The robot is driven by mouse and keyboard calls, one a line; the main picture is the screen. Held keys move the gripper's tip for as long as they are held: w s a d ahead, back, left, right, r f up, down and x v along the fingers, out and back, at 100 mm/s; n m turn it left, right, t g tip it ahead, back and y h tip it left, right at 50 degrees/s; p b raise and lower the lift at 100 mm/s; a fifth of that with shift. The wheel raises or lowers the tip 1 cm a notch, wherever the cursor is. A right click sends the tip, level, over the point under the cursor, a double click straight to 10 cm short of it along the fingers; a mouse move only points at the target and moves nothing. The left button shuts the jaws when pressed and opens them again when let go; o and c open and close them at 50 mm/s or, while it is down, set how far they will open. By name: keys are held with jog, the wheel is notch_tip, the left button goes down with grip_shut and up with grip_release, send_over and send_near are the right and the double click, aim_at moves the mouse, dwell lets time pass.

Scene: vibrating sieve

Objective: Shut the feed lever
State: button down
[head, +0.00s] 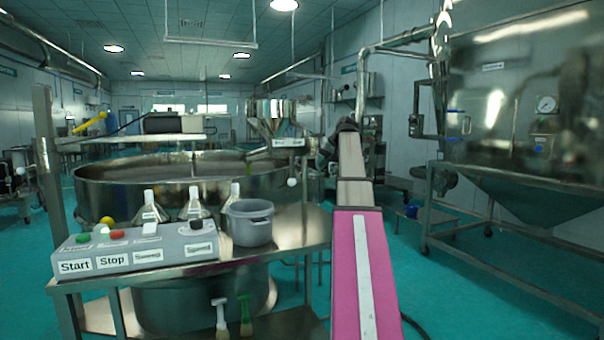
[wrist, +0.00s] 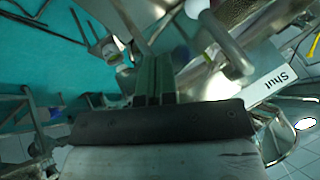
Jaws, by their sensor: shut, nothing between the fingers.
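The steel feed hopper (head: 272,112) stands over the large round sieve (head: 180,178), with a small white label plate (head: 290,142) on its front; its words are too small to read there. A white ball (head: 292,182) below it looks like the lever knob, and a white ball also shows at the top of the wrist view (wrist: 196,8). The wrist view shows a white plate reading "Shut" (wrist: 276,86) and a metal bar (wrist: 228,48) beside my gripper (wrist: 154,68). My gripper is shut and empty, right of the hopper in the head view (head: 326,152). Finger contact with the lever cannot be told.
A steel bench (head: 290,240) at the front left carries a grey control box (head: 135,250), a grey pot (head: 250,225) and several small funnel-shaped flasks. A large steel tank (head: 530,110) on a frame stands at the right. Teal floor (head: 480,310) lies open between.

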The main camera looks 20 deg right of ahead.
aim_at(293, 182)
jog(key=w+a+f, duration=0.6)
jog(key=a+f, duration=0.1)
jog(key=shift+f, duration=0.2)
jog(key=shift+a, duration=0.15)
dwell(0.5)
jog(key=shift+s+a+f+m+y, duration=0.1)
jog(key=shift+a+f+m+y, duration=0.05)
jog(key=shift+a+y, duration=0.4)
jog(key=shift+a+f+m+y, duration=0.1)
jog(key=shift+a+m+y, duration=0.05)
jog(key=shift+a+y, duration=0.4)
jog(key=a+r+m+t+y, duration=0.1)
jog(key=a+m+y, duration=0.1)
jog(key=a+y, duration=0.4)
jog(key=shift+r, duration=0.3)
jog(key=shift+s+a, duration=0.1)
